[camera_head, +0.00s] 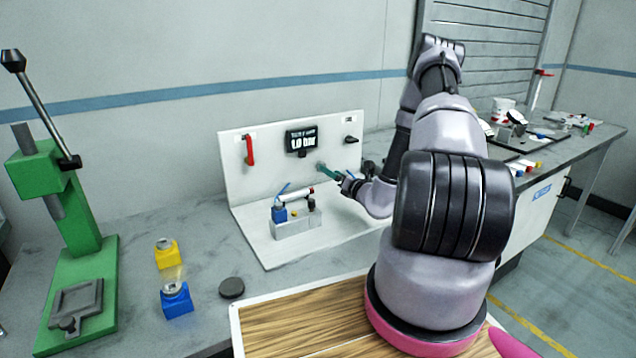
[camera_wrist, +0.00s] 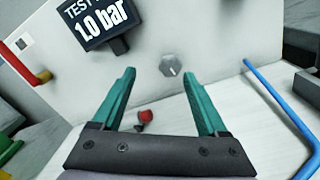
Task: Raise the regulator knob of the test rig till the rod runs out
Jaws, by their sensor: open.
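The test rig (camera_head: 240,180) is a white upright panel on a white base. Its display reads 1.0 bar (camera_head: 301,141) and also shows in the wrist view (camera_wrist: 92,18). A small grey faceted knob (camera_wrist: 171,65) on the panel lies just beyond my gripper's fingertips, nearly between them. My gripper (camera_wrist: 158,73) has teal fingers spread open and empty. In the head view my gripper (camera_head: 326,170) is close to the panel below the display, and the knob is hidden. A small cylinder unit (camera_head: 297,226) with a blue block (camera_head: 279,214) stands on the rig's base; its rod state is unclear.
A red lever (camera_head: 250,150) is on the panel's left and a black fitting (camera_head: 350,140) on its right. A blue tube (camera_wrist: 280,100) runs right of my fingers. A red-tipped part (camera_wrist: 146,115) lies below them. A green press (camera_head: 70,240) stands far left.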

